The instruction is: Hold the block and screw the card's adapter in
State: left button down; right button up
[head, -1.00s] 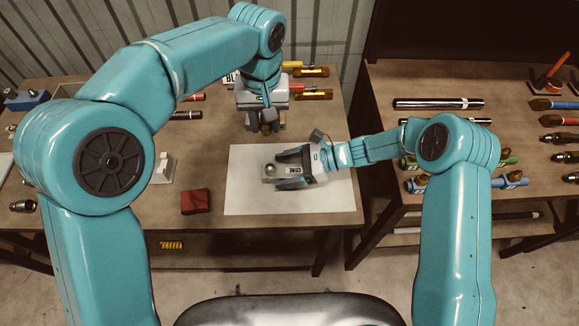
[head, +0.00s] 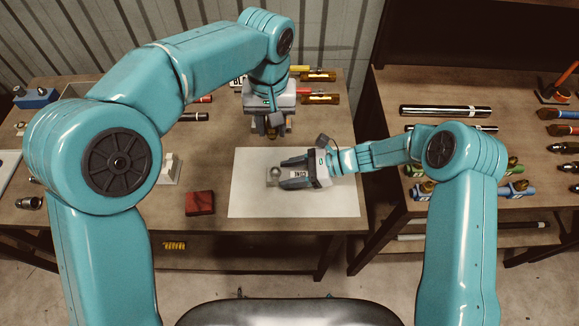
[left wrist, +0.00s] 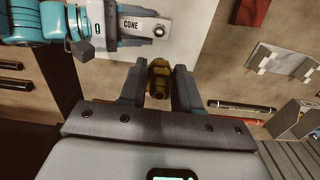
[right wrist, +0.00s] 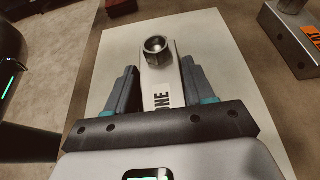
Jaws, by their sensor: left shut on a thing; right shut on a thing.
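A pale block (head: 273,175) marked CONE is above the white sheet. My right gripper (head: 284,174) is shut on its sides. In the right wrist view the block (right wrist: 160,75) carries a round metal socket (right wrist: 155,45) with an open mouth toward its far end. My left gripper (head: 271,130) is shut on a brass adapter (left wrist: 158,82), behind and apart from the block in the head view. In the left wrist view the adapter sits between the fingertips. A card (head: 238,82) with lettering starting BL is partly hidden by my left wrist.
The white sheet (head: 330,195) lies on the table. A dark red block (head: 200,203) lies to its left, near a pale stand (head: 172,170). Brass-ended fittings (head: 320,99) lie at the back. A second table on the right holds dark bars (head: 445,111) and several tools.

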pick_arm(q)
notch_tip(320, 180, down, 7)
jog(key=m, duration=0.5)
jog(key=shift+r+m, duration=0.15)
jog(key=shift+m, duration=0.25)
jog(key=shift+a, duration=0.1)
send_over(275, 174)
jog(key=shift+f, duration=2.9)
jog(key=shift+f, duration=0.7)
